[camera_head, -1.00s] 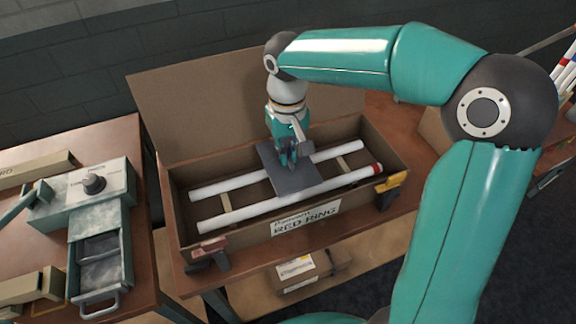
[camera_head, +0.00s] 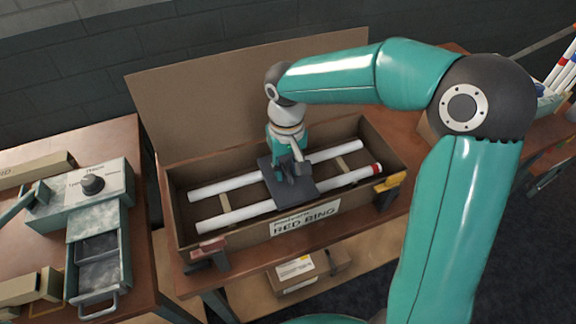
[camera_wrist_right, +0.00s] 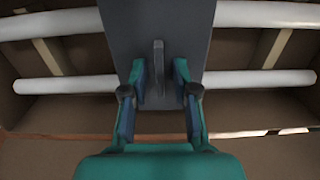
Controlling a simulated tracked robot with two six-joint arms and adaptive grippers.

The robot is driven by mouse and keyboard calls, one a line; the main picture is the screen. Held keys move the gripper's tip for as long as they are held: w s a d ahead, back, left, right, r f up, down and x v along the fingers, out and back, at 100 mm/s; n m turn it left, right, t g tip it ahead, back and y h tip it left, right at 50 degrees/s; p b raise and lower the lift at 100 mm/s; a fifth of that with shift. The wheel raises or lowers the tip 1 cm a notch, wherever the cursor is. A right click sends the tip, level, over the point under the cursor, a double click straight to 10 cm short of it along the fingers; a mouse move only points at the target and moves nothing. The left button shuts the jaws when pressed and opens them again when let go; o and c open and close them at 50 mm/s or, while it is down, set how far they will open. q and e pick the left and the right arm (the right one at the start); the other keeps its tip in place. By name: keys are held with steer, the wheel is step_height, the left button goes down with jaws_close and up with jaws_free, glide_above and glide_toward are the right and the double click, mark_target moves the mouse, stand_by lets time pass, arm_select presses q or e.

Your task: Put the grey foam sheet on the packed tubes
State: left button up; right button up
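The grey foam sheet (camera_head: 298,192) lies across the two white tubes (camera_head: 232,217) in the long open box (camera_head: 180,232), near its middle. In the right wrist view the sheet (camera_wrist_right: 120,25) covers part of both tubes, and an upright grey tab (camera_wrist_right: 158,70) stands on it. The front tube has a red band at its right end in the head view. My right gripper (camera_wrist_right: 160,82) is open around the tab, with a gap on each side. It also shows low over the sheet in the head view (camera_head: 291,172). My left gripper is not in view.
The box's lid (camera_head: 225,100) stands raised behind it. A red clamp (camera_head: 209,250) and a yellow clamp (camera_head: 389,185) sit at the box's front wall. A teal device with a drawer (camera_head: 98,262) stands on the left table. A smaller box (camera_head: 308,270) lies on the shelf below.

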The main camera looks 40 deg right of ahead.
mark_target(287, 170)
steer(key=shift+r, duration=0.15)
step_height(287, 170, up, 12)
steer(key=shift+p, duration=0.45)
stand_by(0.6)
